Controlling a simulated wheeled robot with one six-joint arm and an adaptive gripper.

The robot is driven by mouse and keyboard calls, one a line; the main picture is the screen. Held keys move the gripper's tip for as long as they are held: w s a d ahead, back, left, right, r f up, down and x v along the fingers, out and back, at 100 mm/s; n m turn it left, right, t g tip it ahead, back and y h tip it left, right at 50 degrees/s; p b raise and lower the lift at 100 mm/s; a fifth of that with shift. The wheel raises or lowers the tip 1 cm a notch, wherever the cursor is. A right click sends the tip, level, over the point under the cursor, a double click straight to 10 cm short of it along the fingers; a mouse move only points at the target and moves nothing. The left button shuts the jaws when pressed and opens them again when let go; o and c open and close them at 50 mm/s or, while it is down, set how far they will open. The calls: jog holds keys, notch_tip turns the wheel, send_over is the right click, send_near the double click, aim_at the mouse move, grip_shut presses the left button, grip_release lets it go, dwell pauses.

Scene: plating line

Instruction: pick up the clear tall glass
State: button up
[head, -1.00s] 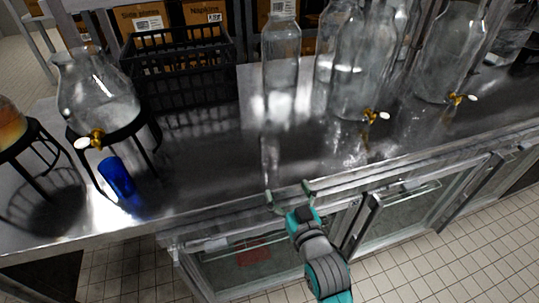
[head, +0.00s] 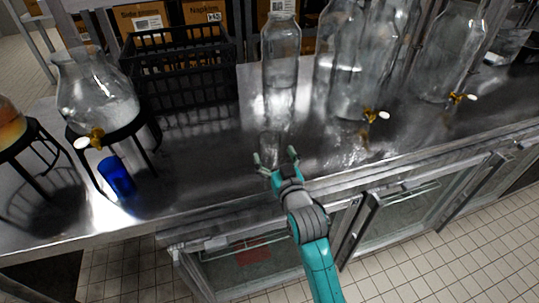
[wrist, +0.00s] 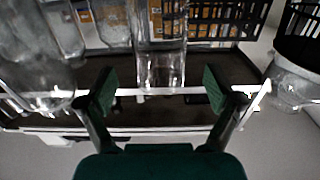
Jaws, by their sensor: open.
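The clear tall glass (head: 271,142) stands on the steel counter in front of a clear bottle. It is faint against the shiny steel, and its outline blends with the bottle and reflections. My gripper (head: 275,157) is open and empty at the near side of the glass, fingers pointing toward it. In the wrist view the glass (wrist: 161,68) shows in the gap between the two open fingertips, beyond them. I cannot tell exactly how far the fingers are from it.
A clear bottle (head: 281,62) stands right behind the glass. Large glass dispensers with brass taps (head: 352,75) stand to the right. A black basket (head: 182,68) is behind left. A blue glass (head: 116,177) stands left, by a dispenser on a black stand (head: 127,132). The counter between is clear.

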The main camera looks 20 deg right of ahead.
jog(key=shift+w+r, duration=0.1)
jog(key=shift+w, duration=1.45)
jog(key=shift+r, duration=0.1)
jog(key=c, duration=1.5)
